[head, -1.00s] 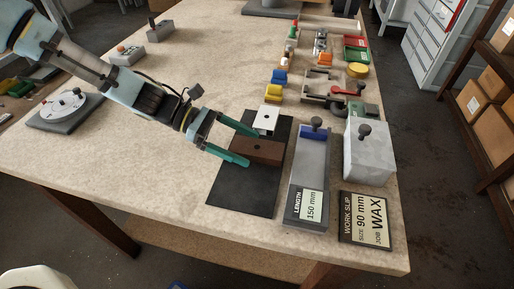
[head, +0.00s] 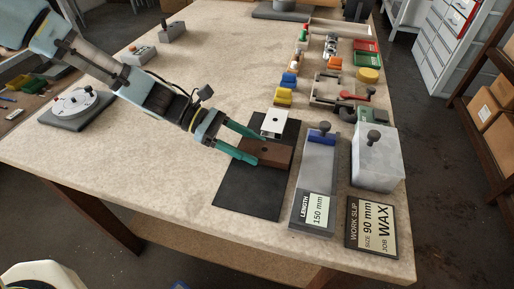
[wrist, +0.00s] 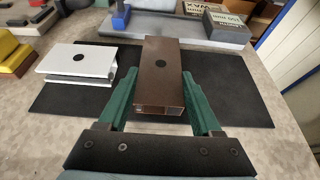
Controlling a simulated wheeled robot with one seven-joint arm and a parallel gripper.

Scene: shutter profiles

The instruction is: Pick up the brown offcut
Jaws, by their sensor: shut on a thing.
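The brown offcut (head: 266,153) is a short block with a dark hole in its top. It is on or just above the black mat (head: 243,197); I cannot tell which. My gripper (head: 248,146) has its green fingers on either side of the offcut and is shut on it. In the wrist view the brown offcut (wrist: 161,72) sits between the two green fingertips of my gripper (wrist: 160,103), its hollow end facing me. A white offcut (head: 275,123) with a dark hole lies beside it on the mat, to the left in the wrist view (wrist: 80,62).
Small coloured parts line the back right. The bench's left middle is mostly clear.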

